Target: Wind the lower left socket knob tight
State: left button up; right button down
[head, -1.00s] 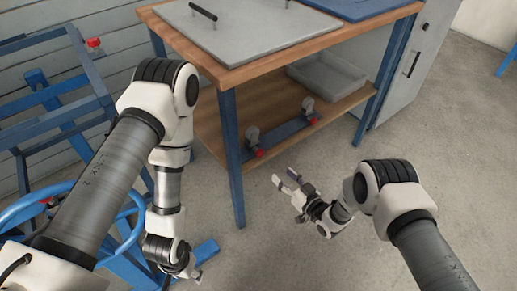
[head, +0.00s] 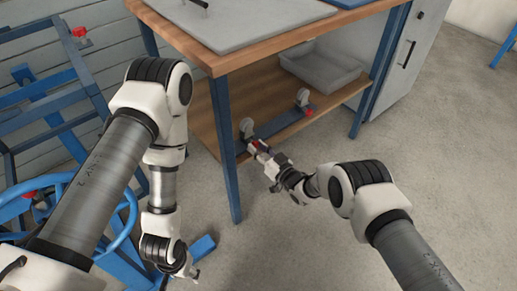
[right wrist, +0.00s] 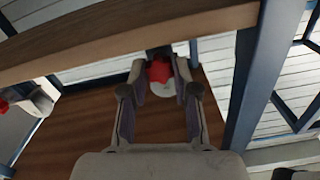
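The lower left socket (head: 246,127) is a pale round fitting on the blue bar (head: 283,122) along the lower shelf's front edge. Its red knob (right wrist: 159,71) shows between my right fingertips in the right wrist view. My right gripper (head: 257,148) reaches in from the front, its fingers close against both sides of the knob with little or no gap showing. In the head view the gripper mostly hides this knob. The other socket (head: 303,97), with a red knob (head: 308,111), stands at the bar's right end. My left gripper (head: 192,272) hangs low at the left, its fingers too small to judge.
The wooden bench top (head: 290,41) overhangs the lower shelf (head: 203,117). A blue bench leg (head: 228,160) stands close left of my right gripper. A grey tray (head: 322,72) sits on the shelf. A blue frame (head: 60,90) stands at the left. Floor at the front right is clear.

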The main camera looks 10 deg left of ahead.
dwell(0.4)
jog(key=shift+n, duration=3.4)
jog(key=c, duration=0.9)
grip_release()
jog(key=shift+o, duration=0.2)
